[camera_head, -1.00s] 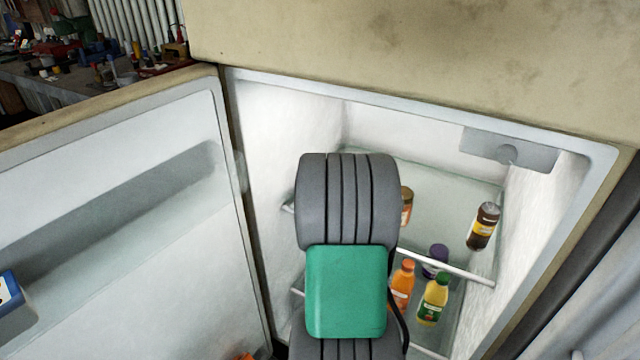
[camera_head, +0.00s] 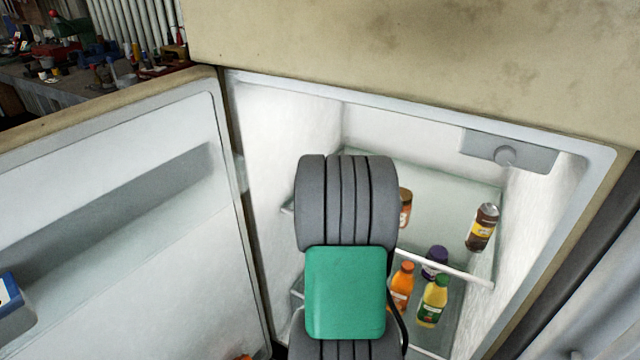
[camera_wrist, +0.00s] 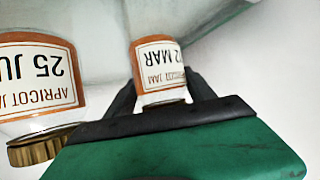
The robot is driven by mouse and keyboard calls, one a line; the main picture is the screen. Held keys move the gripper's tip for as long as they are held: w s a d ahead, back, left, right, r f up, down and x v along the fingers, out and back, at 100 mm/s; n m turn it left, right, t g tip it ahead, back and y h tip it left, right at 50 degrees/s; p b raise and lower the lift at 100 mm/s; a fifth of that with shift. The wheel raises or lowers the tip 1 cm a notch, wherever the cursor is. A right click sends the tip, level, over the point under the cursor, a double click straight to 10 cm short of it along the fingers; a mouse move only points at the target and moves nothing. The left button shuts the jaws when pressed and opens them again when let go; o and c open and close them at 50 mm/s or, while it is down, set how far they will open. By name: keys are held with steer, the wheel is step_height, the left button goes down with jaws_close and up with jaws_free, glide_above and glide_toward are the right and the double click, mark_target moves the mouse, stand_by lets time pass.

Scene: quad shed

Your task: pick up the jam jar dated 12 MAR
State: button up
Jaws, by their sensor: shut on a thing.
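In the wrist view, an apricot jam jar (camera_wrist: 157,52) appears upside down, with a white label whose visible part reads "2 MAR"; the first digit is hidden at its edge. My gripper (camera_wrist: 160,93) is shut on this jar, one dark finger on each side of it. A second apricot jam jar (camera_wrist: 40,85), with a gold lid and a label reading "25 JU", stands to the left, close to the left finger. In the head view my arm hides the gripper; an orange-brown jar (camera_head: 405,208) shows partly at its right edge.
The open fridge has glass shelves with a white front rail (camera_head: 445,268). Below are an orange bottle (camera_head: 401,287), a yellow-green bottle (camera_head: 432,301) and a purple-capped jar (camera_head: 435,262). The open door (camera_head: 110,220) is on the left.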

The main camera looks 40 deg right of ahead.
jaws_close()
steer(key=shift+r, duration=0.15)
steer(key=shift+r, duration=0.1)
